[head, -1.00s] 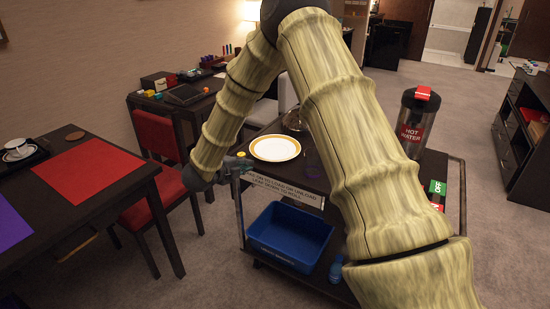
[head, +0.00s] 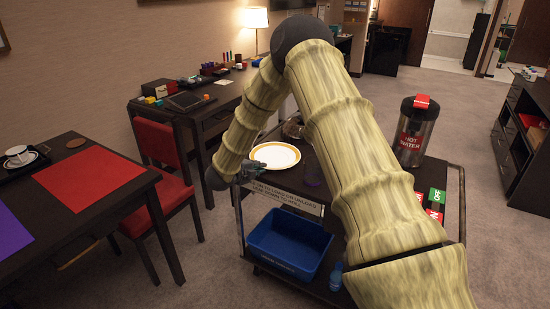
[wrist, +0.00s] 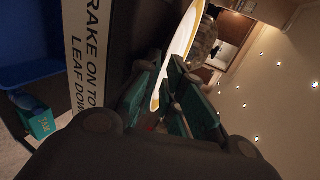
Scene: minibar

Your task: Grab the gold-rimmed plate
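The white plate with a gold rim (head: 283,157) lies on the near left corner of the dark trolley top. It also shows edge-on in the wrist view (wrist: 181,42). My gripper (head: 262,166) is at the plate's near left edge in the head view. In the wrist view my gripper (wrist: 165,75) has its teal fingers apart, with the plate's rim reaching between them. A gap shows beside the rim, and I cannot tell whether either finger touches it.
The trolley carries a hot water dispenser (head: 413,132) at the right and a blue bin (head: 288,245) on its lower shelf. A labelled strip (wrist: 86,50) runs along the trolley edge by my gripper. A red chair (head: 162,165) and a table with a red mat (head: 92,178) stand left.

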